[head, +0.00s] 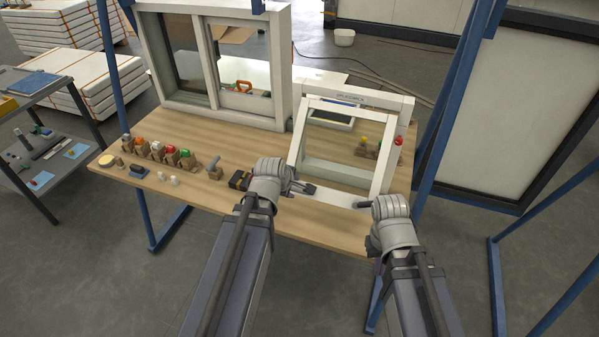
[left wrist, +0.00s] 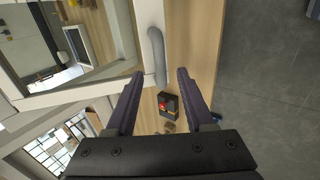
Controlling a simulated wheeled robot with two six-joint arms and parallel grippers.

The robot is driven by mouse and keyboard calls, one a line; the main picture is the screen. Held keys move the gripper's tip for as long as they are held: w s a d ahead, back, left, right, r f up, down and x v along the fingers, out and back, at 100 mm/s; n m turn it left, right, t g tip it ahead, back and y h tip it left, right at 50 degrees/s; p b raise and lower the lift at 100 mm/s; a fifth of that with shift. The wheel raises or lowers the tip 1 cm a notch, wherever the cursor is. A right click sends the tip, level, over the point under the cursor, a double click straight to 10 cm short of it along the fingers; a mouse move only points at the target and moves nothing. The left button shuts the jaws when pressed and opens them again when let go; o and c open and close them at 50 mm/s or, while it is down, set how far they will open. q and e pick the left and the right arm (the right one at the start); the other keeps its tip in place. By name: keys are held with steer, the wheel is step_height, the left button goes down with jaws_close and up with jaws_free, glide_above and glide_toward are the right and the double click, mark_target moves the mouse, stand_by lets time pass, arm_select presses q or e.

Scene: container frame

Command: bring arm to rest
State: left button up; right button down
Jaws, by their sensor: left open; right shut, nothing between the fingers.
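My left gripper (head: 303,187) is over the table in front of the window frame's lower left corner. In the left wrist view its two dark fingers (left wrist: 158,88) are spread apart with nothing held between them. A grey curved handle (left wrist: 157,55) on the white frame shows beyond and between the fingertips. I cannot tell whether they touch it. My right gripper (head: 362,205) points left by the lower right part of the small white window frame (head: 345,196). It looks shut and is small and partly hidden by its wrist.
The wooden table (head: 210,135) carries a larger window frame (head: 280,70), a row of small coloured parts (head: 156,151) and a black-and-orange block (head: 238,180) close to my left wrist. Blue posts (head: 440,130) stand at the right. A grey shelf (head: 50,150) stands at the left.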

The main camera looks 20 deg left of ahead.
arm_select(q)
steer(key=s+d+f+m+g, duration=0.2)
steer(key=s+d+m+g, duration=0.1)
steer(key=s+d+m, duration=0.5)
steer(key=s+d+f+m+g+y+b, duration=0.1)
steer(key=s+d+f+m+g, duration=0.2)
steer(key=s+d+m, duration=0.5)
steer(key=m+g, duration=0.1)
steer(key=m, duration=0.4)
steer(key=shift+s+d+y, duration=0.15)
steer(key=shift+d+y, duration=0.15)
